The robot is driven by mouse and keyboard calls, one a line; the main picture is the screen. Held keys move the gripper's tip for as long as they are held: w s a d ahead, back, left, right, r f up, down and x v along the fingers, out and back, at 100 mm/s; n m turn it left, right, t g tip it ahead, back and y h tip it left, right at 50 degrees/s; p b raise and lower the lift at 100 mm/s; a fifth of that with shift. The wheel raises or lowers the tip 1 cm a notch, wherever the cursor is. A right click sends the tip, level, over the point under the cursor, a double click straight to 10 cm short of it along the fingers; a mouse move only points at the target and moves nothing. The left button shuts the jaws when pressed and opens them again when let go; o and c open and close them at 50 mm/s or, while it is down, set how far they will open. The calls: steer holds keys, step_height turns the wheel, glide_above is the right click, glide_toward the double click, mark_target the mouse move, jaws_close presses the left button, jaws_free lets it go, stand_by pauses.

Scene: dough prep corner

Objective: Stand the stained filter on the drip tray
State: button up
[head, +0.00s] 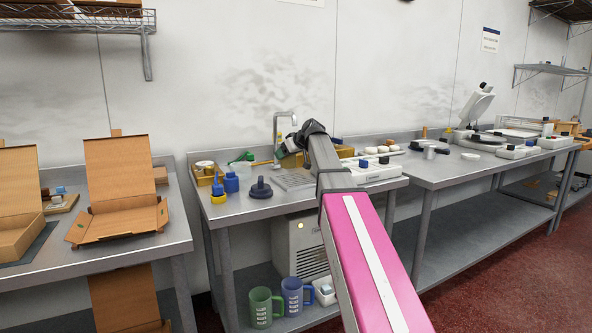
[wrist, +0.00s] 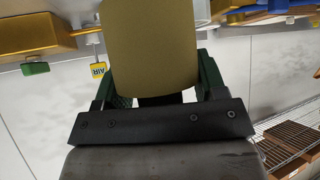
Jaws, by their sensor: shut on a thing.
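My gripper (wrist: 160,82) is shut on a tan-brown cylinder, the stained filter (wrist: 157,45), with a green-lined finger on each side of it. The filter's far end runs out of the top of the wrist view, and I cannot make out stains on it. A grey ribbed tray, apparently the drip tray (head: 291,182), lies on that bench below my gripper, partly hidden by my arm.
Blue bottles (head: 231,183), a dark knobbed disc (head: 261,188) and a yellow-brown bin (head: 203,178) stand left of the tray. A white unit with knobs (head: 372,172) is at the right. Green (head: 261,308) and blue (head: 293,296) mugs stand on the lower shelf. An open cardboard box (head: 118,190) is on the left bench.

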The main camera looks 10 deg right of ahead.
steer(key=shift+w+d+f, duration=0.4)
steer(key=shift+d+f, duration=0.25)
steer(key=shift+f, duration=0.5)
steer(key=shift+w+d+f, duration=0.4)
steer(key=shift+d+f, duration=0.2)
steer(key=shift+f, duration=0.5)
steer(key=shift+w+d+f, duration=0.4)
steer(key=shift+d+f, duration=0.25)
steer(key=shift+f, duration=0.5)
steer(key=o, duration=1.1)
steer(key=shift+f, duration=0.1)
steer(key=shift+c, duration=0.2)
steer(key=v, duration=1.2)
